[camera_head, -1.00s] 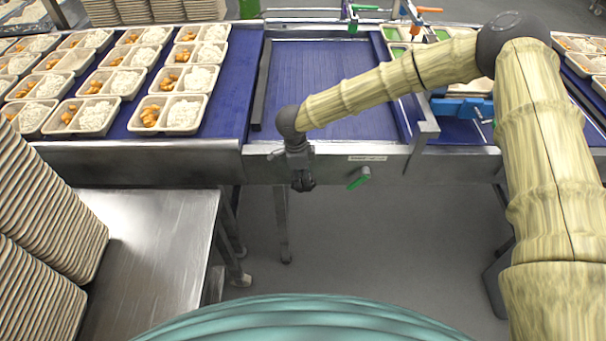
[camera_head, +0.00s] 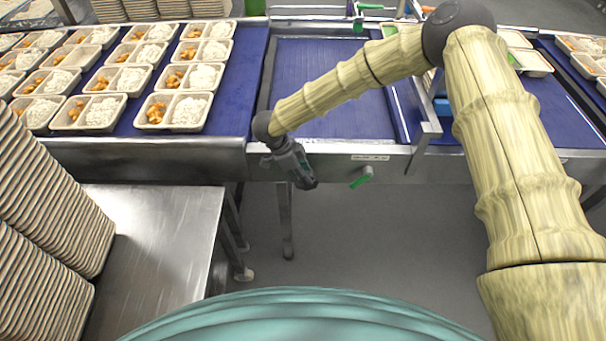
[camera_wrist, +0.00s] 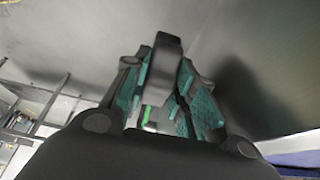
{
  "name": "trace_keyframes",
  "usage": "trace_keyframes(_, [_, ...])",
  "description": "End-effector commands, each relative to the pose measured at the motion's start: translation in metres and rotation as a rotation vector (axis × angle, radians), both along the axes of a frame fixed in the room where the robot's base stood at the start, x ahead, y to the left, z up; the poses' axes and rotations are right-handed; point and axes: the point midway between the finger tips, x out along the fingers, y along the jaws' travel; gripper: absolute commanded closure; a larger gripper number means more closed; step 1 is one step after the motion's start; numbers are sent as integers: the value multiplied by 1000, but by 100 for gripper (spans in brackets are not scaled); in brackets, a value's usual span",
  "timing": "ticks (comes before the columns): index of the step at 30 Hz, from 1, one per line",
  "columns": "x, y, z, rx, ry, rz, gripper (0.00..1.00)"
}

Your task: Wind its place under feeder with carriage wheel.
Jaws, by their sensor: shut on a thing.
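My gripper (camera_head: 304,180) hangs at the front metal rail of the conveyor, left of centre, tilted down to the right. In the wrist view (camera_wrist: 168,95) its teal-padded fingers are closed around a dark grey upright piece (camera_wrist: 166,60), which looks like the handle of the carriage wheel. The rest of the wheel is hidden by the gripper and wrist. Behind the rail lies an empty blue belt section (camera_head: 335,85) in a metal frame. The feeder cannot be made out clearly; my arm covers part of the area to the right.
Filled trays of rice and orange pieces (camera_head: 185,110) stand on the left blue belt. Tray stacks (camera_head: 45,220) stand on a steel table (camera_head: 150,250) at lower left. A green lever (camera_head: 362,177) sits on the rail right of my gripper.

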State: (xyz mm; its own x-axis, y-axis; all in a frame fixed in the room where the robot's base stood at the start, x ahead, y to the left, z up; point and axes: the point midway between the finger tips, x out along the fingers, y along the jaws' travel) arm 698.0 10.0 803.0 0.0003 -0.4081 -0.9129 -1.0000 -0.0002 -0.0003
Motion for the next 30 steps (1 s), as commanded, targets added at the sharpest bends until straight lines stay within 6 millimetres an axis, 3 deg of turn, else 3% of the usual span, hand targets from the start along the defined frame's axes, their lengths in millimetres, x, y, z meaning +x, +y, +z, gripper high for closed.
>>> trace_keyframes(3, [0, 0, -1, 1, 0, 0, 97])
trace_keyframes(4, [0, 0, -1, 1, 0, 0, 68])
trace_keyframes(5, [0, 0, -1, 1, 0, 0, 64])
trace_keyframes(17, [0, 2, 4, 1, -1, 0, 64])
trace_keyframes(23, [0, 12, 27, 1, -1, 0, 64])
trace_keyframes(30, [1, 31, 68, 2, -2, 1, 64])
